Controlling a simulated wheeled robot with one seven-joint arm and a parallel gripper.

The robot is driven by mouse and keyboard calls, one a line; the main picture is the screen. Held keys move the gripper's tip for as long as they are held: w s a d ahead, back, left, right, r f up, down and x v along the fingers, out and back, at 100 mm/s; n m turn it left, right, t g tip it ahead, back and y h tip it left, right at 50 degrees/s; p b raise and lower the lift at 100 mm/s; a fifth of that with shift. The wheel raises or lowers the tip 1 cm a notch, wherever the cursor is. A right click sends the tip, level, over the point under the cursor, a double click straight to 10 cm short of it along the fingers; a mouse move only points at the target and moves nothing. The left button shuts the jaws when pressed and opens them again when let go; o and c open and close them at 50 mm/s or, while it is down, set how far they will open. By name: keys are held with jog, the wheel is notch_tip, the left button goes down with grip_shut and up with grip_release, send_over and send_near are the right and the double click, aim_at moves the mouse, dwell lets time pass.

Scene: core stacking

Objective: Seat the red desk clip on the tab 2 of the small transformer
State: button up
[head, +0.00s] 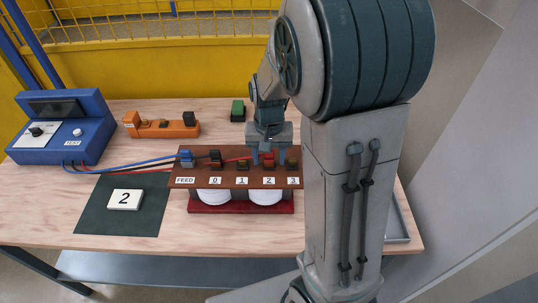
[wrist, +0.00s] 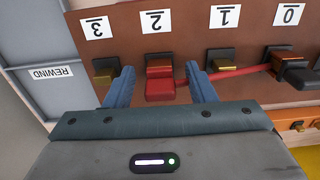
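The small transformer (head: 245,185) has a brown terminal board (head: 202,181) labelled FEED, 0, 1, 2, 3, above white coils and a red base. In the wrist view the red desk clip (wrist: 160,88) sits at tab 2, in line with its label (wrist: 157,21), and covers the tab's brass. It appears to be on the tab; how deep it sits cannot be told. My gripper (wrist: 161,88) is around the clip, its blue fingers apart with a visible gap on each side. In the head view my gripper (head: 266,157) hides part of the clip.
A red lead (wrist: 240,76) runs from the clip past tab 1 towards tab 0. A blue tester (head: 62,127), an orange block (head: 165,129), a green block (head: 238,111) and a dark mat (head: 93,215) with a "2" card (head: 125,199) are on the table. A grey REWIND tray (wrist: 48,75) lies beside the board.

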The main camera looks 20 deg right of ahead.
notch_tip(320, 180, up, 14)
dwell(0.6)
jog(key=shift+f, duration=0.1)
jog(key=s+f+n+t, duration=0.1)
jog(key=s+n, duration=0.1)
jog(key=s, duration=0.5)
jog(key=s+a+f+n+t, duration=0.1)
jog(key=s+f+t, duration=0.1)
jog(key=s, duration=0.5)
jog(key=shift+s+a+f+n, duration=0.15)
jog(key=shift+a+f+n, duration=0.15)
jog(key=shift+n, duration=0.1)
dwell(0.4)
